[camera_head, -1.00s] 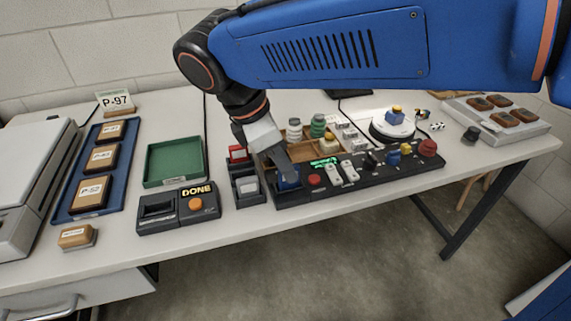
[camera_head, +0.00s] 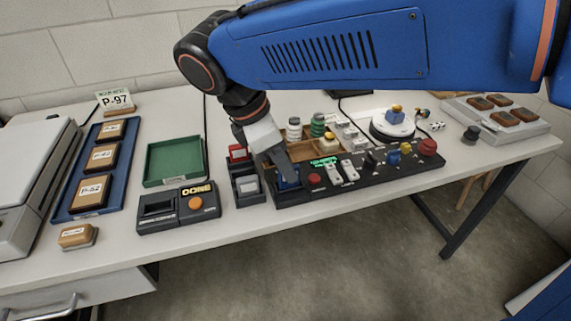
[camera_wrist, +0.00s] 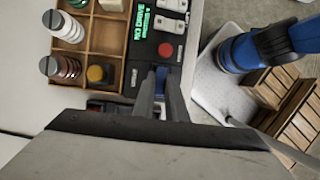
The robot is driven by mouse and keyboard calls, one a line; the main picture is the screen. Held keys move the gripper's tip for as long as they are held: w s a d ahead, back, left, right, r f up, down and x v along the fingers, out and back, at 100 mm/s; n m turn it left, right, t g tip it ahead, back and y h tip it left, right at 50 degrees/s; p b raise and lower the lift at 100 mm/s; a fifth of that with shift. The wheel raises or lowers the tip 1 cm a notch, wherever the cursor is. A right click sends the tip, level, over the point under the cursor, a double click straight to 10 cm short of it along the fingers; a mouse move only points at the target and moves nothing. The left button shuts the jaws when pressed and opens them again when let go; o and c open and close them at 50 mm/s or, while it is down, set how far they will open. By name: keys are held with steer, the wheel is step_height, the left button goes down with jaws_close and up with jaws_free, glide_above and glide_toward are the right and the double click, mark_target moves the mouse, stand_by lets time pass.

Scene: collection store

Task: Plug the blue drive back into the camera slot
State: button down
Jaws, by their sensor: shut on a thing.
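My gripper (camera_head: 282,169) points down at the left end of the black control panel (camera_head: 380,178). Its jaws are shut on the blue drive (camera_head: 289,185), which shows low between the fingers at the camera slot. In the wrist view the drive (camera_wrist: 160,74) is a small blue patch between the fingertips (camera_wrist: 160,84). The fingers hide most of the drive and the slot, so I cannot tell how deep it sits. A green display (camera_wrist: 142,20) on the panel reads "NO DRIVE" in the wrist view.
A red button (camera_head: 314,180) and white switches (camera_head: 341,173) sit just right of the slot. A black holder with red and grey pieces (camera_head: 245,185) stands close on the left. A wooden compartment tray (camera_head: 300,153) with bottles lies behind. The DONE box (camera_head: 178,208) is further left.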

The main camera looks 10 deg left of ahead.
steer(key=shift+f, duration=0.4)
steer(key=c, duration=2)
jaws_free()
steer(key=shift+c, duration=0.2)
steer(key=v, duration=1.1)
